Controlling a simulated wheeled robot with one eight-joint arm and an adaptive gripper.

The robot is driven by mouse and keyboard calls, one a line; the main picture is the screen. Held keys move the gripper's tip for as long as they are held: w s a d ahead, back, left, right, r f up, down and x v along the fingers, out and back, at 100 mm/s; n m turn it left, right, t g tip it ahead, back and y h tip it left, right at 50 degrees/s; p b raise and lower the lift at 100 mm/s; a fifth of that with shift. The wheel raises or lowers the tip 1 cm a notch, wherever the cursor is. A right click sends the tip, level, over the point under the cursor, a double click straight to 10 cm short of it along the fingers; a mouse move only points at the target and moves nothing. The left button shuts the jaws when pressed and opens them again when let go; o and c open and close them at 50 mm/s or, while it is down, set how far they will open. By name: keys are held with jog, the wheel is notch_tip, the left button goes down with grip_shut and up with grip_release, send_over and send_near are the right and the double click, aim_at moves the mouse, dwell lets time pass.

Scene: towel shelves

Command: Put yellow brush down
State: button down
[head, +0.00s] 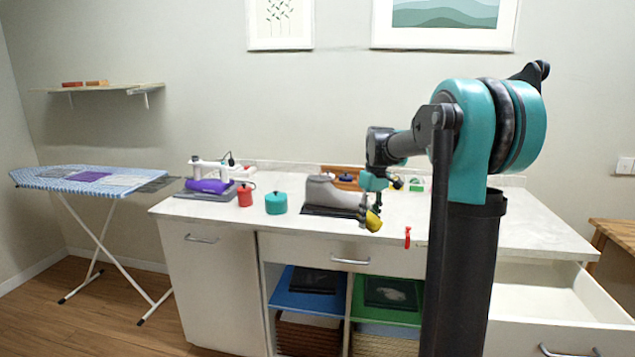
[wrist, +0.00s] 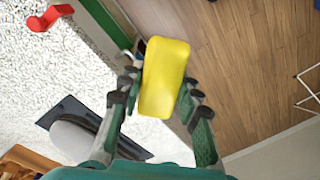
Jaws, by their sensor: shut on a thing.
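The yellow brush (head: 374,220) is held in my gripper (head: 368,207) near the front edge of the white countertop. In the wrist view the brush (wrist: 165,77) shows as a smooth yellow block between the two fingers of my gripper (wrist: 158,95), which are shut on it. Below the brush in that view lie the counter's edge and the wooden floor. The brush appears to be at or just past the front edge. Whether it touches the counter cannot be told.
A grey boot-shaped form (head: 330,193) on a dark base stands left of my gripper. A red item (head: 407,238) lies at the front edge to the right. Teal (head: 276,203) and red (head: 244,196) containers stand further left. A drawer (head: 550,300) is open at right.

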jog(key=s+d+f+m, duration=0.1)
jog(key=f+m, duration=0.2)
jog(key=f, duration=1.1)
jog(key=s+d+f+m, duration=0.1)
jog(key=d+f+m, duration=0.1)
jog(key=f, duration=1.2)
jog(key=shift+s+f+m+t, duration=0.2)
jog(key=shift+m+t, duration=0.1)
jog(key=shift+m, duration=0.5)
jog(key=shift+d, duration=0.15)
